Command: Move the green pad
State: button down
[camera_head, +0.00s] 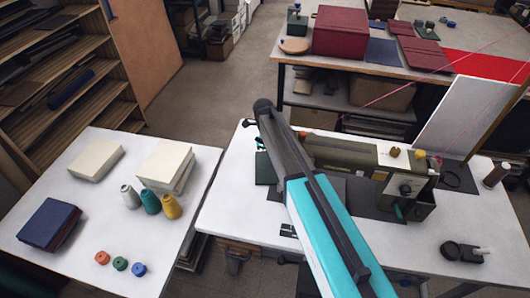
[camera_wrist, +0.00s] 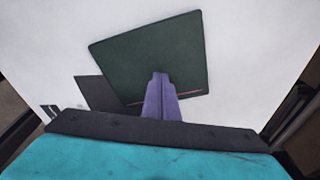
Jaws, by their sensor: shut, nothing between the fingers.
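The green pad (camera_wrist: 150,52) is a flat, dark green, roughly square piece on the white tabletop in the wrist view. In the head view its left part (camera_head: 264,168) shows on the middle table, and my arm hides part of it. My gripper (camera_wrist: 160,77) shows as purple fingers, shut together and empty. The fingers overlap the pad's near part in the wrist view; I cannot tell whether they touch it. In the head view the fingers are not clear behind my arm.
A dark sheet (camera_wrist: 96,92) lies beside the pad. A grey-green machine (camera_head: 345,158) stands right of my arm. The left table (camera_head: 75,268) holds pale blocks, a dark blue book (camera_head: 48,224) and several thread spools. White tabletop (camera_head: 225,208) is bare left of the pad.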

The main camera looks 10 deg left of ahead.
jog(key=shift+a+f+p, duration=0.15)
jog(key=shift+f+p, duration=0.1)
jog(key=shift+p, duration=0.1)
jog(key=shift+f+b, duration=0.35)
jog(key=shift+f, duration=0.05)
jog(key=shift+s+f, duration=0.15)
jog(key=shift+f, duration=0.05)
